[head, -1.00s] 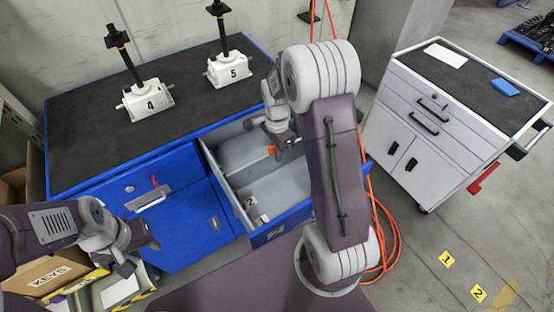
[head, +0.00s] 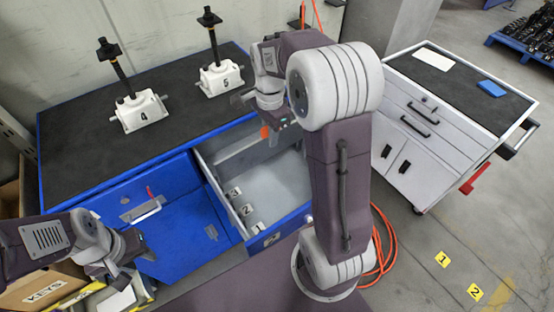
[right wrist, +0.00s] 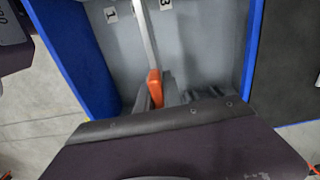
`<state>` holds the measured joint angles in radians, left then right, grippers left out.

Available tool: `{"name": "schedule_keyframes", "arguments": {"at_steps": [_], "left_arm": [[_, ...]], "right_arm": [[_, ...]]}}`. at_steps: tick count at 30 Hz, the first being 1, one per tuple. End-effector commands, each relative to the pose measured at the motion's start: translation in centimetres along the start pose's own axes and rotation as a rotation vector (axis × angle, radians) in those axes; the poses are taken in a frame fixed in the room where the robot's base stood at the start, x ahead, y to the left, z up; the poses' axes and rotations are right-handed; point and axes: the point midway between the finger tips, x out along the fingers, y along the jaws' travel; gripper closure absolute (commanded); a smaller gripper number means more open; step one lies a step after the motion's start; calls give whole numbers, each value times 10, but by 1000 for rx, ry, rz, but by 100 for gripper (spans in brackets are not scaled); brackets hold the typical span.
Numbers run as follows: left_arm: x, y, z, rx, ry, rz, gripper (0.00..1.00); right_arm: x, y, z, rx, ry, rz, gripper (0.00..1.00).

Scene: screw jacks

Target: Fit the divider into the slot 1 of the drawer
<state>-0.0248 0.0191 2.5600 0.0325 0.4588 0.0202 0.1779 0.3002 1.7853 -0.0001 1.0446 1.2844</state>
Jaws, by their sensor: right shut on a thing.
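The divider (head: 238,152) is a thin light-grey panel with an orange grip (head: 265,132). My right gripper (head: 274,125) is shut on it above the open drawer (head: 248,236). In the right wrist view the divider (right wrist: 146,35) shows as a narrow strip with its orange grip (right wrist: 155,88) nearest the camera; the fingertips are hard to make out. Number labels 1 (head: 259,228), 2 (head: 246,210) and 3 (head: 234,192) run along the drawer's left wall, 1 nearest the front. In the wrist view the strip passes between labels 1 and 3. My left gripper (head: 128,268) is open and empty, left of the drawer.
Screw jacks 4 (head: 141,113) and 5 (head: 221,77) stand on the dark bench top (head: 75,165). A grey tool cart (head: 430,130) stands at the right. A box marked KEYS (head: 45,290) is at the lower left. My right arm hides the drawer's right side.

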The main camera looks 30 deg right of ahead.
Motion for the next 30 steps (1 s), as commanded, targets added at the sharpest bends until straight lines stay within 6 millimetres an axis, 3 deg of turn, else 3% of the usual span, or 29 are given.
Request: {"name": "schedule_keyframes", "arguments": {"at_steps": [9, 12, 16, 30], "left_arm": [[-30, 1, -3, 0, 0, 0, 64], [-35, 1, -4, 0, 0, 0, 64], [-33, 1, -4, 0, 0, 0, 64], [-25, 0, -3, 0, 0, 0, 64]], "right_arm": [[-8, 70, 5, 12, -7, 24, 100], [-18, 76, 3, 27, -4, 13, 100], [-16, 76, 1, 31, -3, 11, 100], [75, 78, 2, 30, -5, 16, 100]]}}
